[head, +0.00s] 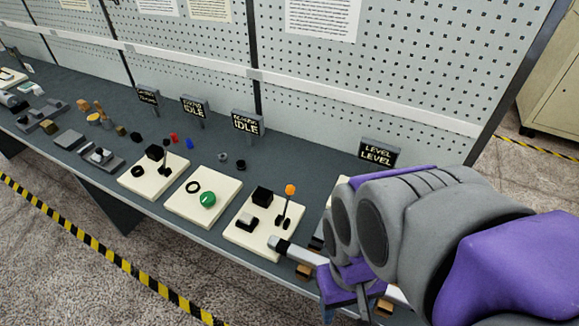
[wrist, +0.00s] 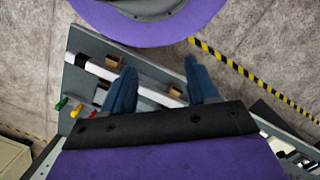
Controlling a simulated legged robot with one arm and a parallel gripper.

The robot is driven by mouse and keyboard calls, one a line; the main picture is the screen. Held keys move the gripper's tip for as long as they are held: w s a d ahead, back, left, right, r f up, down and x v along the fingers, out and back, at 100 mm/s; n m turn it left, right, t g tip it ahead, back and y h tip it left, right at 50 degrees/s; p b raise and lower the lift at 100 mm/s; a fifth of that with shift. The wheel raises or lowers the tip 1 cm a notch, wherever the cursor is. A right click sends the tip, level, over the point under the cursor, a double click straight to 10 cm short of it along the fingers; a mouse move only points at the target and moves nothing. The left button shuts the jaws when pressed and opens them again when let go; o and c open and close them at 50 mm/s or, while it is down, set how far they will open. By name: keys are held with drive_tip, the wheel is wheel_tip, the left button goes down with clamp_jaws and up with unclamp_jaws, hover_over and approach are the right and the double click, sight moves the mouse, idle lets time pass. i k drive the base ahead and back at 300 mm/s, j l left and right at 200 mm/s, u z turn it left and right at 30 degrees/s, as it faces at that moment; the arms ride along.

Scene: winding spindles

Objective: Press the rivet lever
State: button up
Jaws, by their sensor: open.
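A lever with an orange knob (head: 290,190) stands upright on a cream plate (head: 238,239), beside a black box and a smaller dark block. A black lever (head: 165,151) stands on another cream plate farther left. I cannot tell from the small signs which one is the rivet lever. My gripper (wrist: 161,86) is open in the wrist view, its two blue fingers apart with nothing held. A white bar and brown blocks lie beyond the fingers. In the head view my gripper is low at the right, right of the orange-knobbed lever, its fingers mostly hidden by my arm.
A white bar with a grey end (head: 295,251) lies just in front of the orange-knobbed lever's plate. A plate with a green button (head: 208,199) sits between the lever plates. Signs (head: 247,123) and a pegboard (head: 330,85) stand behind. Striped tape (head: 95,253) marks the floor.

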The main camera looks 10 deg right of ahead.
sight(290, 190)
drive_tip(key=i+j, duration=0.25)
drive_tip(key=j, duration=0.2)
drive_tip(key=i+j, duration=0.25)
drive_tip(key=j, duration=0.15)
drive_tip(key=i+j, duration=0.3)
drive_tip(key=j, duration=0.15)
drive_tip(key=i+j, duration=0.25)
drive_tip(key=j, duration=0.15)
drive_tip(key=i+j, duration=0.25)
drive_tip(key=j, duration=0.2)
drive_tip(key=i+j, duration=0.25)
drive_tip(key=j, duration=0.15)
drive_tip(key=i+j, duration=0.25)
drive_tip(key=j, duration=0.2)
drive_tip(key=z, duration=3.65)
